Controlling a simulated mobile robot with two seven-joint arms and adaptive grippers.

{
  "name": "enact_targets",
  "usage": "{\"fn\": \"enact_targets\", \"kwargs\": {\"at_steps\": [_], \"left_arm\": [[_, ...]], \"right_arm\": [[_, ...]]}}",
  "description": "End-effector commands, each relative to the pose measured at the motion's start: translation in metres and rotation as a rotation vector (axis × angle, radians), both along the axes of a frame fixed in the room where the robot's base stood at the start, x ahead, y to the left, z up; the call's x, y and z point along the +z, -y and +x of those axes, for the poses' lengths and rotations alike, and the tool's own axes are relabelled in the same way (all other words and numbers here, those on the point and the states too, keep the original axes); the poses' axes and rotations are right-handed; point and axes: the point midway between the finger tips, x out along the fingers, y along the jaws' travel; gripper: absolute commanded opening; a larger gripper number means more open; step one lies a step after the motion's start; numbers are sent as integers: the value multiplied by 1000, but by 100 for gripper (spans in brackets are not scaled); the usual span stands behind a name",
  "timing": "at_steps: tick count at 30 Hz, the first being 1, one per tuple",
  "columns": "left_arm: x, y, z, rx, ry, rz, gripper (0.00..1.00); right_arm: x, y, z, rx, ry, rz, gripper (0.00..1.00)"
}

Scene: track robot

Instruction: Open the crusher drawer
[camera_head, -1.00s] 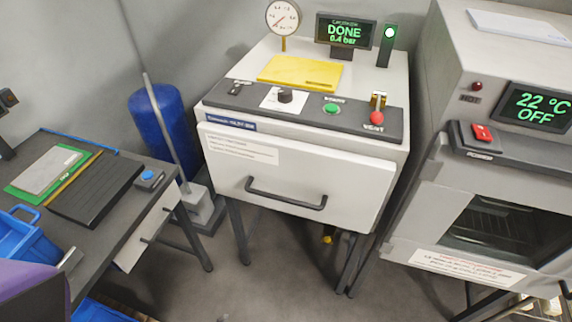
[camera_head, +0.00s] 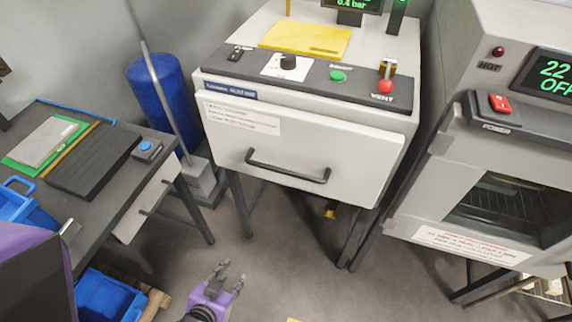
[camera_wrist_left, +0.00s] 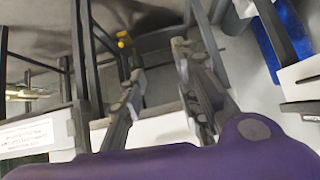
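The crusher is the light grey machine on dark legs in the middle of the head view. Its drawer front (camera_head: 300,150) is a wide off-white panel, closed against the body. A dark bar handle (camera_head: 288,173) runs across it. My left gripper (camera_head: 226,268) is at the bottom of the head view, low in front of the crusher and left of the handle. It is apart from the handle. Its two fingers (camera_wrist_left: 160,62) also show in the left wrist view, spread with nothing between them. My right gripper is in neither view.
A dark side table (camera_head: 95,185) with a blue button box (camera_head: 147,150) stands at the left. A blue cylinder (camera_head: 160,95) is behind it. An oven (camera_head: 500,200) stands close at the right. The floor (camera_head: 320,270) before the crusher is clear.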

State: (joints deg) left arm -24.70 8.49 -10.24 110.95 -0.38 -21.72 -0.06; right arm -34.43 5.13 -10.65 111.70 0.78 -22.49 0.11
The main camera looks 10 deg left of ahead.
Motion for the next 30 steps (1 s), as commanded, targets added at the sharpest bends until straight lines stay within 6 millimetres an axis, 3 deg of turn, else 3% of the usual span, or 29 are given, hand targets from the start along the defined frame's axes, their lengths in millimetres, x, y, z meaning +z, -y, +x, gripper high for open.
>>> {"fn": "enact_targets", "kwargs": {"at_steps": [1,4,6,9,12,16,22,30], "left_arm": [[-12,-6,30,-71,59,65,30],[11,-10,103,-253,279,267,30],[39,-5,150,-393,464,449,30],[86,10,195,-575,739,744,30],[121,25,207,-691,940,986,30],[144,41,197,-763,1093,1188,30],[156,51,194,-783,1168,1302,30],[165,71,229,-781,1167,1305,30]], "right_arm": [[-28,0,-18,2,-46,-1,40],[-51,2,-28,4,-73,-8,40],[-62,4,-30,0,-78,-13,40],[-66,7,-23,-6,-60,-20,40],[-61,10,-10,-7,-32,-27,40],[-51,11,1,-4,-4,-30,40],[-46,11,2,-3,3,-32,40],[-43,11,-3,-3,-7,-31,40]]}}
